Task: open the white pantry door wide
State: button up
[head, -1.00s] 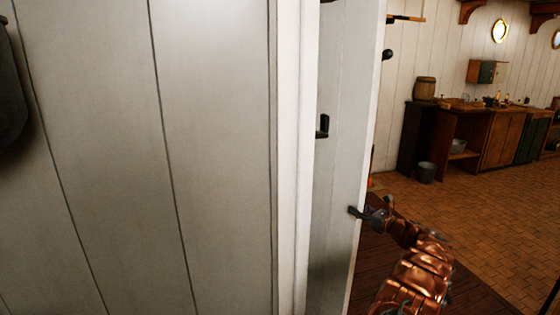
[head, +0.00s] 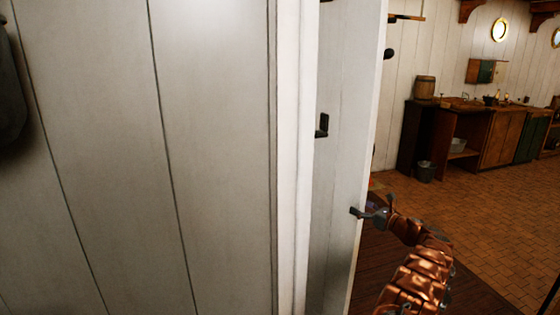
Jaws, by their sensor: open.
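The white pantry door (head: 338,160) stands partly open just right of the white door frame, and I see it at a steep angle. A dark handle (head: 322,125) sits on its near face. A dark round knob (head: 388,54) shows past its free edge. My gripper (head: 372,211) is open at the door's free edge, well below the handle. One dark finger reaches across the edge onto the near face; the other shows to the right of the edge. I cannot tell whether either finger touches the door.
A white plank wall (head: 150,160) fills the left side. Beyond the door, brick-tiled floor (head: 490,230) lies clear.

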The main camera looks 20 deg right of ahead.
jog(key=b+v, duration=0.1)
jog(key=v, duration=1)
dwell(0.5)
jog(key=shift+a, duration=0.1)
